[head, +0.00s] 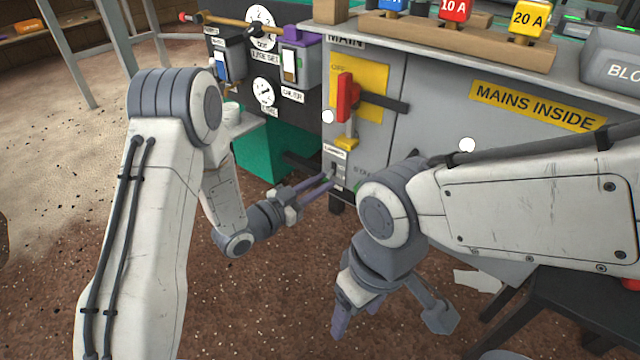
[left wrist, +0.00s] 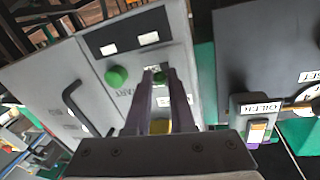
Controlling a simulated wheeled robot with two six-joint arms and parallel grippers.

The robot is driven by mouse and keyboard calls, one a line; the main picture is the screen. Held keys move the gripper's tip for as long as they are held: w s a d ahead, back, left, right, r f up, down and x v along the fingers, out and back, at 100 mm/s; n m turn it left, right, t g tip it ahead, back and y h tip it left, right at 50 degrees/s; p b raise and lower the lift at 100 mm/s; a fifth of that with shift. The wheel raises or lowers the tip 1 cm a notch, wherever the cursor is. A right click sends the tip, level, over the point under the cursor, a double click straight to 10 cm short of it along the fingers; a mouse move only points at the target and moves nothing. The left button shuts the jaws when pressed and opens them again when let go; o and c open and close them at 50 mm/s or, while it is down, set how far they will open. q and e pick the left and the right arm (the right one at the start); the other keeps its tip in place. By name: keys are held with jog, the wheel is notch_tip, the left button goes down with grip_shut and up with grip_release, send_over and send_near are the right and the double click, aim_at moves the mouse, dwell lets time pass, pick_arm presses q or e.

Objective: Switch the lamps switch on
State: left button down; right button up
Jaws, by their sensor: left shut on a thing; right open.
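The lamps switch (head: 336,171) is a small dark switch on the front of the grey cabinet, below a small white label (head: 334,153). My left gripper (head: 327,182) reaches the cabinet front at the switch, its two purple fingers close together. My right gripper (head: 392,318) hangs open and empty over the floor at the front.
A red main handle (head: 346,97) stands out on a yellow plate above the switch. A green round button (left wrist: 116,76) marked START sits beside the fingers. A purple-topped switch box (head: 296,58) is on the black panel to the left. A black stool (head: 570,300) stands at lower right.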

pick_arm(q)
jog(key=shift+r+p, duration=0.2)
jog(key=shift+p, duration=0.3)
notch_tip(320, 180, up, 3)
jog(key=g+y+p, duration=0.1)
jog(key=p, duration=0.4)
jog(key=g+y+p, duration=0.1)
jog(key=p, duration=0.4)
jog(key=shift+s+f+n+g+y+p, duration=0.1)
jog(key=shift+f+n+g+y+p, duration=0.05)
jog(key=shift+n+g+y+p, duration=0.2)
jog(key=shift+w+d+r+n+g+y+p, duration=0.2)
jog(key=shift+g+y+p, duration=0.95)
jog(key=shift+p, duration=2.8)
jog(key=shift+w+a+r+n+g+y+p, duration=0.25)
jog(key=shift+g+y+p, duration=0.8)
jog(key=shift+p, duration=2.9)
jog(key=shift+s+d, duration=0.1)
jog(key=shift+d, duration=0.1)
jog(key=c, duration=0.8)
grip_release()
jog(key=shift+o, duration=0.2)
jog(key=shift+r, duration=0.1)
jog(key=p+v, duration=0.3)
jog(key=v, duration=0.7)
jog(key=shift+a, duration=0.25)
